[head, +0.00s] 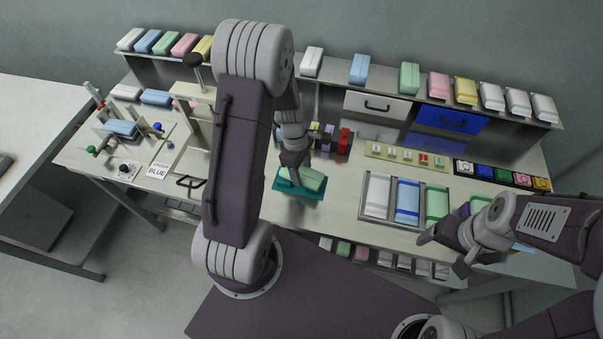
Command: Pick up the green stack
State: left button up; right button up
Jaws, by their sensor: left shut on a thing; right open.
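A green stack (314,180) sits at the teal tray (290,191) in the middle of the bench. My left gripper (296,178) comes down over its left part and is shut on it. The fingers hide part of the stack, and I cannot tell whether it is lifted clear of the tray. My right gripper (444,254) is open and empty over the bench's front edge at the right.
A divided metal tray (364,199) right of the teal tray holds white, blue and green stacks. Colored blocks (344,140) stand behind. A blue drawer (447,119) and a shelf of wrapped packs (466,89) are at the back. A wrapping machine (190,135) is at left.

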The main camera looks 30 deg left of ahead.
pick_arm(q)
jog(key=s+d+r+b, duration=0.1)
jog(key=s+d+r, duration=0.1)
jog(key=s+r, duration=0.6)
jog(key=shift+s+d+r, duration=0.2)
jog(key=shift+s+d, duration=0.1)
jog(key=shift+s, duration=1.4)
